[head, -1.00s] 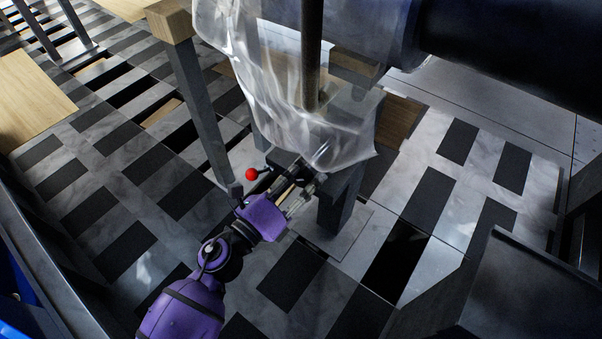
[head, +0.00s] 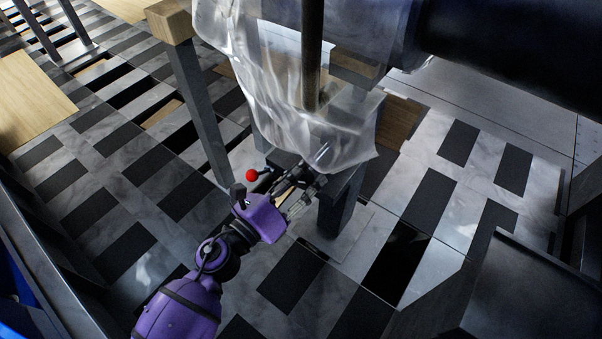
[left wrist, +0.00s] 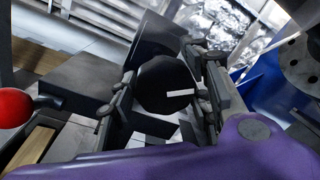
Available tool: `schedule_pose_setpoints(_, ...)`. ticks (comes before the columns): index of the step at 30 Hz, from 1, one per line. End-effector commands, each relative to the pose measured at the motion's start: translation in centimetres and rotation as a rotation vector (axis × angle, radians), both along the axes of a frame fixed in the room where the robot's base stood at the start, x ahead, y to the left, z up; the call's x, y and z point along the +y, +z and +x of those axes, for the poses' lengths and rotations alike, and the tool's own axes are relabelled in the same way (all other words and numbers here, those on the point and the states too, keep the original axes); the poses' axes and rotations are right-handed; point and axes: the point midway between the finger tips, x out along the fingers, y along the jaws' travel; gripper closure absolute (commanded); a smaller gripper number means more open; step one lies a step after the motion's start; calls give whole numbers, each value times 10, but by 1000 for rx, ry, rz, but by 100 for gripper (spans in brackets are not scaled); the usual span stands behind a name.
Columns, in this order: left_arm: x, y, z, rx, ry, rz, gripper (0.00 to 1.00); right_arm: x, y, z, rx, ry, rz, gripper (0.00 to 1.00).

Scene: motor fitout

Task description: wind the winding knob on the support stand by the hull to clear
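The winding knob (left wrist: 164,86) is a black round knob with a white pointer mark, seen face-on in the left wrist view; the mark points right. It sits in front of dark block-like parts of the support stand (left wrist: 92,78). My left gripper (left wrist: 162,92) has one finger on each side of the knob. A narrow gap shows at the left finger; the right finger lies close to the rim, and contact there is unclear. In the head view my left gripper (head: 300,185) is at the stand below the clear sheet, and the knob cannot be made out. My right gripper is not in view.
A red ball (head: 252,175) on a lever stands just left of the gripper, also in the left wrist view (left wrist: 14,107). A clear plastic sheet (head: 290,100) hangs above. A grey leg (head: 205,120) stands to the left. A large dark cylinder (head: 510,50) is at upper right.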

Motion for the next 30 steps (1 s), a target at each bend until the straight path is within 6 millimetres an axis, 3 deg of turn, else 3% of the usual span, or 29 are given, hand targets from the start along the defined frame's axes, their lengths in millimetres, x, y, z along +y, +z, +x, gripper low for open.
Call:
schedule_pose_setpoints(3,2,2,2,-2,6,-1,41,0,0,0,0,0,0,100)
schedule_pose_setpoints(14,3,0,-3,1,1,-2,41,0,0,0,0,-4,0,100)
schedule_pose_setpoints(30,66,-6,-79,1,4,-1,41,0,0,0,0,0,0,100)
